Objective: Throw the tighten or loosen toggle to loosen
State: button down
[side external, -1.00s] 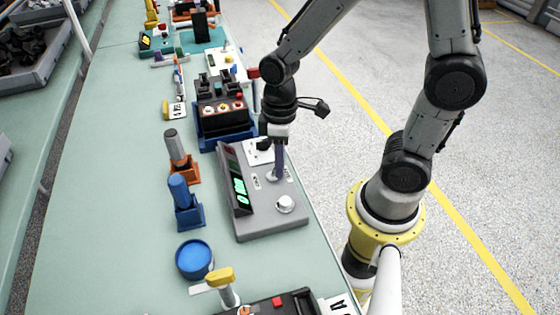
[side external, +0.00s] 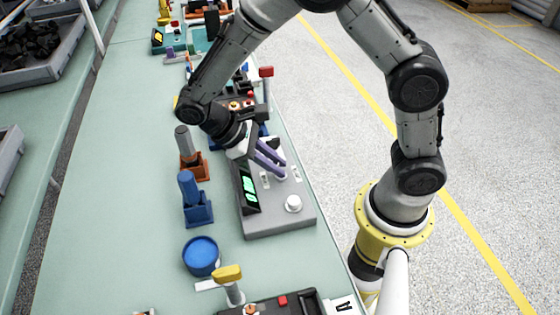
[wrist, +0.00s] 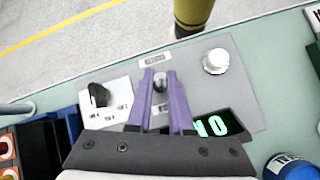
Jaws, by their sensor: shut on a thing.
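The grey box (side external: 278,218) with a lit green display (side external: 250,190) and a silver knob (side external: 293,203) stands at the bench's right edge. Its toggle (wrist: 160,82) is a small metallic lever between two pale labels whose words I cannot read. My gripper (side external: 283,174) reaches down to it at a strong tilt, its wrist toward the left of the side view. In the wrist view its purple fingers (wrist: 160,76) are closed around the toggle, one on each side. The fingers partly hide the lever's base and the display, so its exact lean is unclear.
Blue and orange holders with upright tools (side external: 195,200) and a blue round container (side external: 201,256) stand to the left. Open floor lies right of the bench.

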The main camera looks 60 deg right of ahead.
jog(key=shift+w+a+f+g+h, duration=0.1)
jog(key=shift+w+a+g+h, duration=0.15)
jog(key=shift+g+h, duration=0.45)
jog(key=c, duration=0.8)
grip_release()
jog(key=v, duration=1.3)
jog(key=shift+w+a, duration=0.25)
